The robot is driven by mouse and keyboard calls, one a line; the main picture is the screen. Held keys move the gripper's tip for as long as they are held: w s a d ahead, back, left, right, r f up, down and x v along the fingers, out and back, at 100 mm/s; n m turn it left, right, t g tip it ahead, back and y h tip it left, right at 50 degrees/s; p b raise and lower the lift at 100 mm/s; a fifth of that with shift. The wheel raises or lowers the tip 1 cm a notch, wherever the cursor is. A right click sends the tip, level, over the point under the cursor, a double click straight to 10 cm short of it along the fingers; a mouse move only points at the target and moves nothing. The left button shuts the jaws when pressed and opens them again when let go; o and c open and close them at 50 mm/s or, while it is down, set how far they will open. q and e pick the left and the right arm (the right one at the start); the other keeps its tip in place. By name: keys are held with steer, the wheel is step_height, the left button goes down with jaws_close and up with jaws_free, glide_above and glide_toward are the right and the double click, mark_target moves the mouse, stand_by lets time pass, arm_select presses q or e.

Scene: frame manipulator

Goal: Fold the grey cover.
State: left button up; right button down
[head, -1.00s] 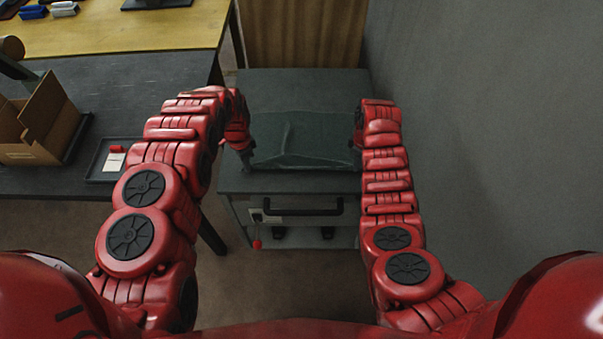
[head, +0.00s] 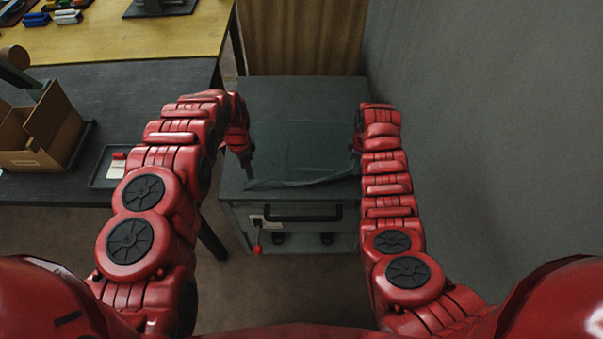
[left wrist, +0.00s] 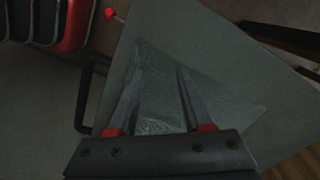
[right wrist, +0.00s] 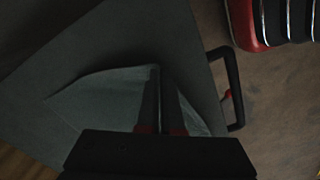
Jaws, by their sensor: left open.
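The grey cover (head: 298,150) is a thin, slightly sheer cloth on top of the grey cabinet (head: 300,95). It lies mostly flat, with a wrinkled front edge. My left gripper (head: 250,174) is open at the cover's front left; its spread fingers lie over the cloth in the left wrist view (left wrist: 160,72). My right gripper (head: 355,152) is at the cover's right side. In the right wrist view its fingers (right wrist: 160,72) are close together at a peak of the cloth (right wrist: 98,98) and appear shut on it. The right fingertips are partly hidden in the head view.
The cabinet front has a black handle (head: 300,214) and a red-knobbed lever (head: 257,250). A dark table (head: 60,188) with a cardboard box (head: 35,130) and a small tray (head: 105,180) stands left. A grey wall (head: 480,130) is close on the right.

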arm_select(q)
steer(key=o, duration=0.7)
steer(key=shift+r, duration=0.1)
step_height(320, 180, up, 5)
steer(key=p, duration=0.2)
steer(key=shift+r+p, duration=0.15)
steer(key=shift+p, duration=0.15)
arm_select(e)
step_height(320, 180, up, 3)
steer(key=shift+f, duration=0.2)
arm_select(q)
step_height(320, 180, up, 12)
steer(key=p, duration=0.4)
arm_select(e)
step_height(320, 180, up, 4)
steer(key=shift+f, duration=0.1)
